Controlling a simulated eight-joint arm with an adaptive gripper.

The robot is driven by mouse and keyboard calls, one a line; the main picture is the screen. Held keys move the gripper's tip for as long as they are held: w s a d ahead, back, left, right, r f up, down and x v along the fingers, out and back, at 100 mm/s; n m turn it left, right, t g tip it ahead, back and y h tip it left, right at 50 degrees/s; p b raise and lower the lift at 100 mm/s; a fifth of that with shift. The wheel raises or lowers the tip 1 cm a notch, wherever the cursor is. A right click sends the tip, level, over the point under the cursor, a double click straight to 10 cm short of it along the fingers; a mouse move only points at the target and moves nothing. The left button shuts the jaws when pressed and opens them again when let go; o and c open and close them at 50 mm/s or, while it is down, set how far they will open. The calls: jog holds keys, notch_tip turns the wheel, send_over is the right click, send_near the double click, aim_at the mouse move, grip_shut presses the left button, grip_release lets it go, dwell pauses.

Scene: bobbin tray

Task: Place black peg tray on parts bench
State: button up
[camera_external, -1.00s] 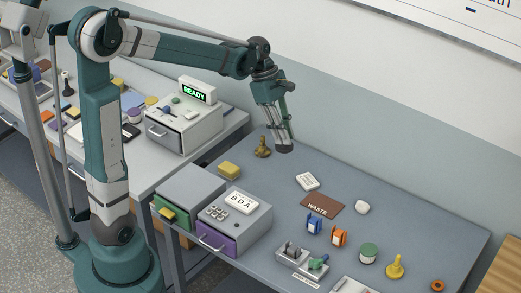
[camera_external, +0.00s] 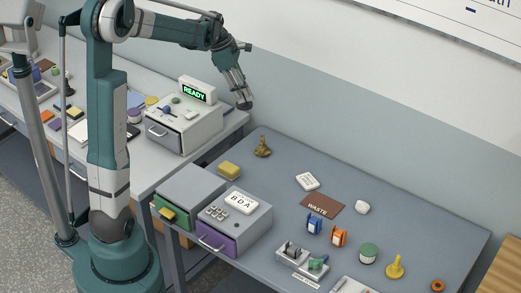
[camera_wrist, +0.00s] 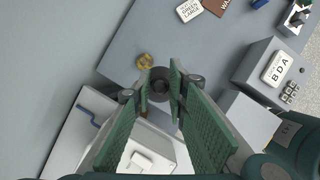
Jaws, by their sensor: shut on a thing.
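My gripper (camera_external: 241,97) is in the air, near the right rear corner of the left bench (camera_external: 236,118) and behind the right bench (camera_external: 330,170). It is shut on a small dark round piece (camera_external: 244,105). In the wrist view this dark piece (camera_wrist: 159,84) sits between the green finger pads, clear of any surface. Its full shape is partly hidden by the fingers. A black upright peg (camera_external: 67,87) stands on the left bench. I cannot make out a black tray.
A white machine (camera_external: 195,130) reading READY stands at the left bench's right end.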

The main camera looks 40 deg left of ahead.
jog(key=s+a+n+t+y+p, duration=0.1)
jog(key=s+a+n, duration=0.15)
jog(key=a, duration=1.35)
jog(key=s+a+n+y, duration=0.15)
jog(key=a+n, duration=0.25)
jog(key=a, duration=1.1)
jog(key=s+a+n+t+p, duration=0.1)
jog(key=s+a+n, duration=0.15)
jog(key=a, duration=1.35)
notch_tip(320, 180, down, 12)
jog(key=shift+w+d, duration=0.2)
jog(key=shift+d, duration=0.15)
jog(key=shift+f, duration=3)
jog(key=shift+f, duration=0.1)
jog(key=shift+f, duration=1.8)
jog(key=shift+f, duration=0.2)
